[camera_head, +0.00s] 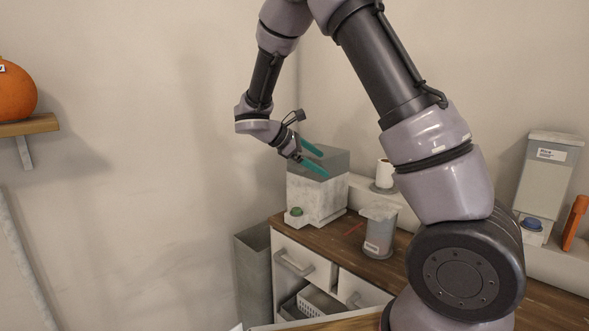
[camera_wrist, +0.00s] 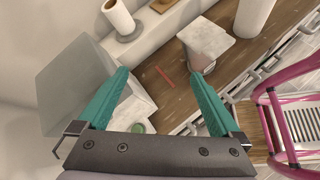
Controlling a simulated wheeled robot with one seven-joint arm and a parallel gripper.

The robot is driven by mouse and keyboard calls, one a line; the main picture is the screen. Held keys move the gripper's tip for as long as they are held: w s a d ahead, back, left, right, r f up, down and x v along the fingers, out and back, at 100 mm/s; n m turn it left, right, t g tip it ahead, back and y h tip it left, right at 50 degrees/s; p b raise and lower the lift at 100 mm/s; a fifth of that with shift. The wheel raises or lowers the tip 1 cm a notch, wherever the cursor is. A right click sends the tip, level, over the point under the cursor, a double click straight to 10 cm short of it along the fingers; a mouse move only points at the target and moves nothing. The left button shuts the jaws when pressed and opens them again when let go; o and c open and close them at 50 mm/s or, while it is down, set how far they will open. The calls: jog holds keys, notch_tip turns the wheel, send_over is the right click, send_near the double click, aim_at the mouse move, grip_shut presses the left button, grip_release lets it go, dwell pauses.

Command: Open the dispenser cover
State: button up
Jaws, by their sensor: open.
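A boxy dispenser (camera_head: 316,198) with a pale mottled body and a green knob (camera_head: 296,211) low on its front stands at the counter's left end. Its grey cover (camera_head: 341,161) sits on top and looks shut. In the wrist view the grey cover (camera_wrist: 75,78) is at the left, with the green knob (camera_wrist: 138,127) partly hidden by my gripper. My gripper (camera_head: 325,162) has teal fingers, open and empty. In the head view it overlaps the cover; whether it touches cannot be told. In the wrist view the fingers (camera_wrist: 158,73) point past the box's right side, over the counter.
A lidded grey canister (camera_head: 380,232) stands right of the box on the wooden counter (camera_head: 352,222), with a thin red item (camera_head: 354,228) between. A paper roll (camera_head: 384,173) is behind. A tall grey container with a blue knob (camera_head: 546,172) stands far right. A bin (camera_head: 254,275) is below left.

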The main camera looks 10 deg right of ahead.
aim_at(295, 167)
jog(key=w+a+f+n+t+h, duration=0.2)
jog(key=w+a+f+n+t, duration=0.15)
jog(key=a+n, duration=0.2)
jog(key=w+a+f+n+t+h, duration=0.25)
jog(key=w+a+n+t, duration=0.2)
jog(key=a, duration=0.25)
jog(key=x, duration=1)
jog(key=shift+w+f, duration=0.25)
jog(key=shift+f, duration=0.1)
jog(key=shift+r, duration=0.1)
grip_shut()
